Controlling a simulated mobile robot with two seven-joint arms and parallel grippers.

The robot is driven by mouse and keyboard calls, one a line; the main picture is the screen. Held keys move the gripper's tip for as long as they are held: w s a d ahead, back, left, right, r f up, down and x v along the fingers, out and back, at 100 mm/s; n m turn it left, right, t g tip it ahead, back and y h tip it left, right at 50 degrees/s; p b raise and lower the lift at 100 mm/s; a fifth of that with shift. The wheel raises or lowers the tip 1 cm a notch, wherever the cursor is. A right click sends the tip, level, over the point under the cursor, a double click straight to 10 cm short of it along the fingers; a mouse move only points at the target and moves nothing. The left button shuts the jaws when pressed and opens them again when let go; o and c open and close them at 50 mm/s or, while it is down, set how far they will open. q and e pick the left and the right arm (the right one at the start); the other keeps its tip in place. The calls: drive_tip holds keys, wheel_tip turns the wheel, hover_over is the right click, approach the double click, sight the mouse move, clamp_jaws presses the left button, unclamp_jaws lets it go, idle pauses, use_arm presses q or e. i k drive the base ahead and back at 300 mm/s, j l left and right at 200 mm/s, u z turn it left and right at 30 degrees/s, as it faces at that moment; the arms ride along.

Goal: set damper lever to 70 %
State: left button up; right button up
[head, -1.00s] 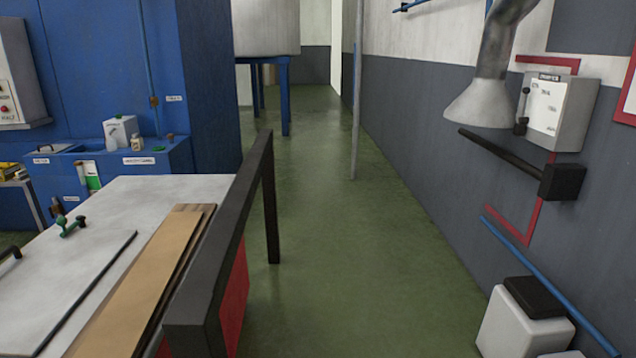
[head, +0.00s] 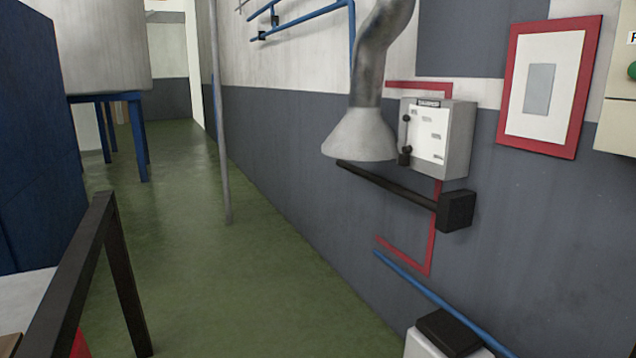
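The damper box (head: 446,138) is a grey wall box with a white face and a dark label plate on top, right of centre in the head view. The damper lever (head: 405,140) is a dark upright bar with knobs at the left edge of the white face. The scale marks on the face are too small to read. A grey exhaust hood (head: 360,134) on a bent duct hangs just left of the box. Neither of my grippers is in view.
A black bar (head: 385,183) with a block end (head: 456,211) juts out below the box. A black railing (head: 75,270) stands at lower left, a grey pole (head: 220,150) further back. A white bin (head: 430,345) is at the bottom. Green floor (head: 220,290) between is clear.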

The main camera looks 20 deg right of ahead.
sight(403, 158)
drive_tip(key=i+j+z, duration=0.1)
drive_tip(key=i+z, duration=0.15)
drive_tip(key=i, duration=0.95)
drive_tip(key=i+z, duration=0.25)
drive_tip(key=i, duration=0.3)
drive_tip(key=i+j+z, duration=0.2)
drive_tip(key=i, duration=0.3)
